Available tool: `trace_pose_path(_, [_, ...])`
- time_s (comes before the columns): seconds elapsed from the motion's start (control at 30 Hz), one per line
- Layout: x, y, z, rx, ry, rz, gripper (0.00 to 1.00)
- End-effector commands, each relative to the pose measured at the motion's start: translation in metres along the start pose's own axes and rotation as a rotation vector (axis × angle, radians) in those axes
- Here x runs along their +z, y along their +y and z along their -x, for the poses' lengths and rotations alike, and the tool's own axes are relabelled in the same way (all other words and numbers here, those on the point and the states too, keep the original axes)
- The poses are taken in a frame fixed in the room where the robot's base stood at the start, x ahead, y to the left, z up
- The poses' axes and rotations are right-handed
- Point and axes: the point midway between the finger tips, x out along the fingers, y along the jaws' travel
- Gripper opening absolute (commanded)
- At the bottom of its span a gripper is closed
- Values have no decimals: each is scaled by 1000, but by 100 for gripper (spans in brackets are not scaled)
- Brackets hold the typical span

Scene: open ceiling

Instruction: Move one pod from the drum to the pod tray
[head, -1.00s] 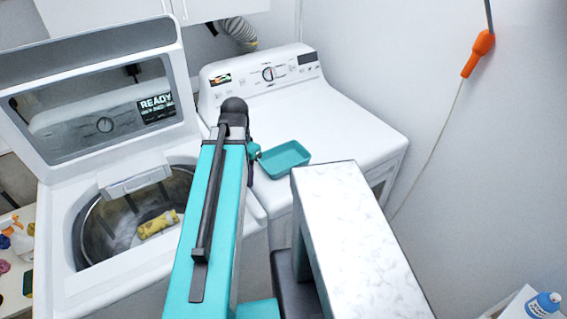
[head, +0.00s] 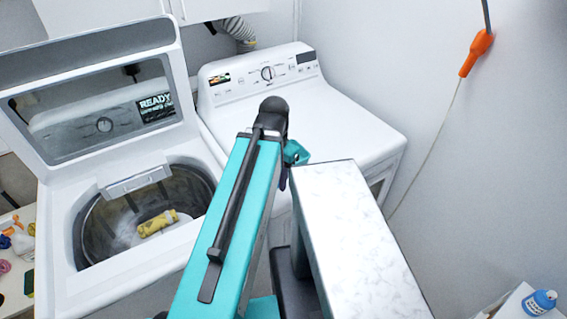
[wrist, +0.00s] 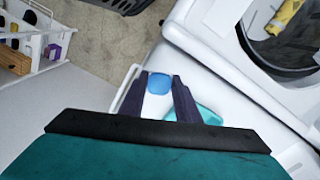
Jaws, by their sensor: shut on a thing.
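My gripper (wrist: 160,78) is shut on a blue pod (wrist: 158,84), which sits between its two dark fingertips in the wrist view. The teal pod tray (wrist: 208,116) shows partly beside the right finger in the wrist view, and the pod is apart from it in the picture. The open washer drum (head: 100,225) is at the left in the head view, with a yellow bundle (head: 158,223) inside. The drum (wrist: 284,50) is also at the top right of the wrist view.
The white dryer (head: 345,115) stands right of the open-lidded washer, its top mostly bare. An orange-handled tool (head: 477,53) hangs by the right wall. A blue bottle (head: 541,302) is at the bottom right. A white rack (wrist: 40,45) stands at the wrist view's left.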

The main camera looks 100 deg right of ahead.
Motion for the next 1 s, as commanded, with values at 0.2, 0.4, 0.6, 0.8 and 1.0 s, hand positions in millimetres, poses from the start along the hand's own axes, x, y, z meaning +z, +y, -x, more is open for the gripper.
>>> trace_pose_path(0.2, [-4, -3, 1, 0, -1, 0, 9])
trace_pose_path(0.4, [-21, -11, 1, 0, -1, -1, 9])
trace_pose_path(0.6, [-38, -21, -5, 0, 0, -1, 9])
trace_pose_path(0.8, [-56, -30, -7, 0, 0, -1, 9])
trace_pose_path(1.0, [-74, -40, -9, 0, 0, -1, 9])
